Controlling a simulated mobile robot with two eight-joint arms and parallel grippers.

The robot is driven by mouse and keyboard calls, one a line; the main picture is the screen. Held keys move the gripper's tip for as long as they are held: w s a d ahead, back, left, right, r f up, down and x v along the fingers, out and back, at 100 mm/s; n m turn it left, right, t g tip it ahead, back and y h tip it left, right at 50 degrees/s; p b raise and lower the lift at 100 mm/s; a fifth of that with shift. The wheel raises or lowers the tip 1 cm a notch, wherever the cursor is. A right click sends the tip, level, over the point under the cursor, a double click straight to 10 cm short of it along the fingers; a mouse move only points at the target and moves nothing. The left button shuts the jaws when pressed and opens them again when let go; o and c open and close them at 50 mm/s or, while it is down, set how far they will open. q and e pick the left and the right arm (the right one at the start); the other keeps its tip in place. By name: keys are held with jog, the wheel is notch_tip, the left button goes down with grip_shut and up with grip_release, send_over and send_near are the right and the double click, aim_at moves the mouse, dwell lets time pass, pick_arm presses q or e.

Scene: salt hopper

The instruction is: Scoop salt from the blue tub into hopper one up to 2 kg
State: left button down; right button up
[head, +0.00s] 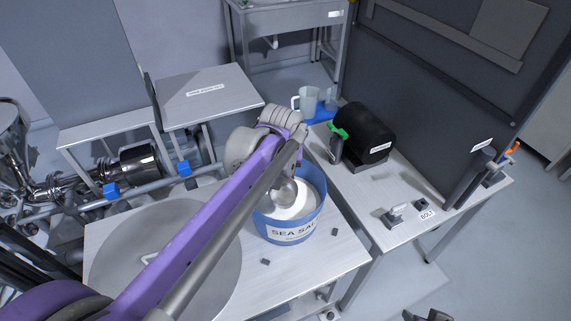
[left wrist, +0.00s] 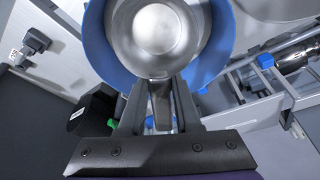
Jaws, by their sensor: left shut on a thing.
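The blue tub (head: 290,234), labelled SEA SALT, stands on the steel table with white salt (head: 306,204) inside. It also shows as a blue ring in the left wrist view (left wrist: 98,42). My left gripper (left wrist: 160,100) is shut on the handle of a round metal scoop (left wrist: 158,32). The scoop's bowl (head: 283,192) is within the tub's rim in the head view; whether it holds salt I cannot tell. My left arm hides the gripper there. I cannot identify hopper one.
A large round grey lid (head: 120,245) lies left of the tub. A black drum (head: 363,132) and a clear jug (head: 308,102) stand behind it. A steel funnel (head: 12,125) and pipework are at far left. A grey panel (head: 430,90) rises at the right.

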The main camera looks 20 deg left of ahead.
pick_arm(q)
jog(key=shift+f+b, duration=3.95)
jog(key=shift+f, duration=3.2)
pick_arm(e)
notch_tip(320, 180, down, 10)
jog(key=s, duration=0.2)
jog(key=shift+g, duration=0.3)
pick_arm(q)
jog(key=shift+r, duration=0.1)
notch_tip(320, 180, up, 19)
jog(key=p, duration=1.2)
jog(key=shift+r, duration=0.15)
jog(key=shift+w+r, duration=0.1)
jog(key=shift+r, duration=0.35)
pick_arm(e)
jog(key=w+r, duration=0.2)
jog(key=r, duration=0.6)
jog(key=w+r+t, duration=0.1)
jog(key=w+r, duration=0.2)
jog(key=r, duration=0.5)
jog(key=shift+w, duration=0.25)
pick_arm(q)
jog(key=shift+s, duration=0.2)
pick_arm(e)
jog(key=shift+s+f, duration=0.1)
jog(key=shift+s, duration=0.1)
